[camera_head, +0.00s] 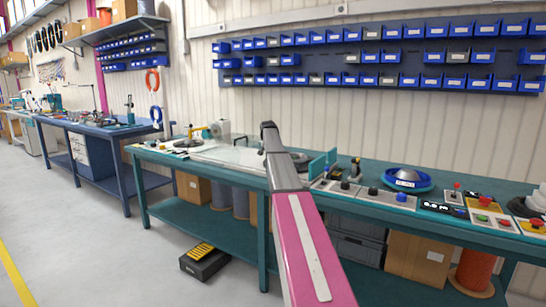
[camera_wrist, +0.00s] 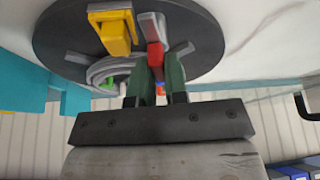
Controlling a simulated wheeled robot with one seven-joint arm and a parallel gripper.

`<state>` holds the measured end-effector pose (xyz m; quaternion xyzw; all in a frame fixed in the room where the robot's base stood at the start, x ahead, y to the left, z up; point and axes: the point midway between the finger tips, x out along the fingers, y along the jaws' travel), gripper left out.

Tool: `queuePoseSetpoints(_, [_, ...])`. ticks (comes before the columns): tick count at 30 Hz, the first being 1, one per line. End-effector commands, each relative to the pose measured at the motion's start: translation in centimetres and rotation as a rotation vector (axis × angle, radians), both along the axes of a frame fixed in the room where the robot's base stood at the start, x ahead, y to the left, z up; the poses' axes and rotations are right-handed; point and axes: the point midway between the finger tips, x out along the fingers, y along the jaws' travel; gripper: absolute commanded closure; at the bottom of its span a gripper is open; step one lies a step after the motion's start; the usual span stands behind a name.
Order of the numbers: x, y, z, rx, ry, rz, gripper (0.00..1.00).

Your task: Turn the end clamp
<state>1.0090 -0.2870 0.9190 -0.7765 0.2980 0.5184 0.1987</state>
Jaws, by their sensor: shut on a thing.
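In the wrist view, a dark round disc (camera_wrist: 70,38) carries a red lever (camera_wrist: 155,52) on a grey block, which appears to be the end clamp. My gripper (camera_wrist: 155,78) has two green fingers shut on the red lever. The lever's lower part is hidden between the fingers. In the head view my arm hides the gripper and most of the disc.
Teal parts (camera_wrist: 25,85) stand left of the disc in the wrist view. The green bench (camera_head: 160,157) holds a blue reel (camera_head: 405,179), control boxes (camera_head: 485,218) and a teal upright plate (camera_head: 318,166) close right of my arm. Blue bins (camera_head: 385,57) line the wall behind.

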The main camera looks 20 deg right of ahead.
Motion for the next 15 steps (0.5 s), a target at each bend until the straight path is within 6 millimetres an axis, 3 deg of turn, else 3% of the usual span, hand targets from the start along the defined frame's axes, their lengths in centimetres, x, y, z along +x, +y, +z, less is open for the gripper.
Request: queuePoseSetpoints(15, [0.02,0.0,0.01,0.0,0.001,-0.186,1.0])
